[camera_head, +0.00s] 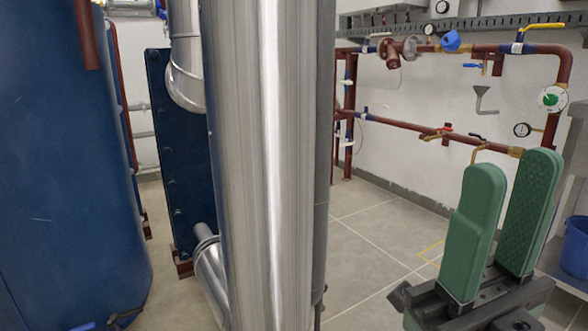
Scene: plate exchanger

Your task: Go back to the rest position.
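My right gripper (512,170) is at the lower right of the head view, with its two green padded fingers pointing up. The fingers stand apart with a clear gap between them, and nothing is held. The gripper is open. My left gripper is not in view.
A large shiny metal cylinder (265,165) fills the middle and hides what lies behind. A blue tank (65,170) stands at left, with a dark blue plate unit (182,150) behind. Red-brown pipes (400,126) with valves run along the back wall. A blue bucket (574,250) is at the right edge. Tiled floor (370,235) lies open between.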

